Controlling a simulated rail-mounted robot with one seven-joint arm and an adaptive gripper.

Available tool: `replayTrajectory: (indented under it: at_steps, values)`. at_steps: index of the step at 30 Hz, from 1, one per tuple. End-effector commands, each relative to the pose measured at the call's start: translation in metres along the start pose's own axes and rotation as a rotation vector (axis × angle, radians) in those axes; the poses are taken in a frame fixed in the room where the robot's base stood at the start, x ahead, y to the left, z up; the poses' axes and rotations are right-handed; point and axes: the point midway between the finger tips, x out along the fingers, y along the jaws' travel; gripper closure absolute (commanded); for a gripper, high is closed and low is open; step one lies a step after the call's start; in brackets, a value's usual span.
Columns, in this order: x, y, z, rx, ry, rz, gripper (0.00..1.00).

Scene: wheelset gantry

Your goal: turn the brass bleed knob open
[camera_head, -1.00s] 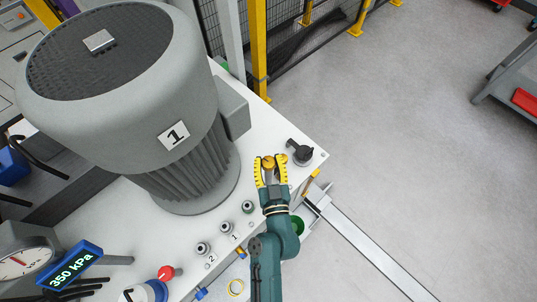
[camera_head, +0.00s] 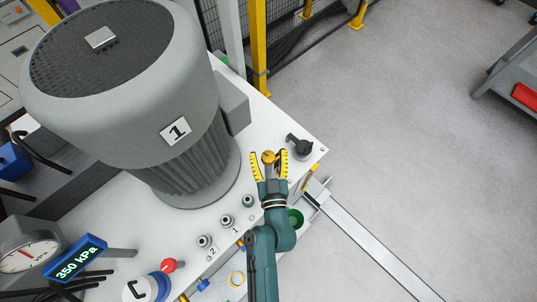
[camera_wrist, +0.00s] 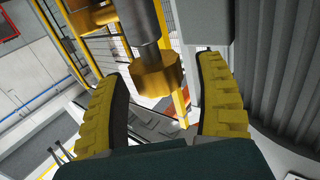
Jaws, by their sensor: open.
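The brass knob (camera_head: 269,157) stands on the white panel top, to the right of the large grey motor. In the wrist view the brass knob (camera_wrist: 155,74) is a faceted brass piece on a grey stem. My gripper (camera_head: 269,156) has its two yellow-padded fingers spread, one on each side of the knob. In the wrist view my gripper (camera_wrist: 172,95) shows gaps between both fingers and the knob, so no touch is visible. The knob sits a little beyond or level with the fingertips; the exact depth is hard to tell.
A black rotary handle (camera_head: 299,147) stands close right of the knob. The grey motor (camera_head: 130,90) marked 1 rises at left. Several small fittings (camera_head: 226,221) and a red knob (camera_head: 168,266) line the panel's front. The blue display (camera_head: 75,259) reads 350 kPa. Open floor lies right.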

Motion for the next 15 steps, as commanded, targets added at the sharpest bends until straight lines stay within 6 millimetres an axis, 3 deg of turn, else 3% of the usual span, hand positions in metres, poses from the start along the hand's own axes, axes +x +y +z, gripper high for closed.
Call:
replayTrajectory:
  at_steps: [5,15]
  values:
    - [-0.012,0.0,0.002,0.001,-0.003,0.0,0.29]
    - [-0.077,0.002,0.001,0.003,-0.003,0.004,0.29]
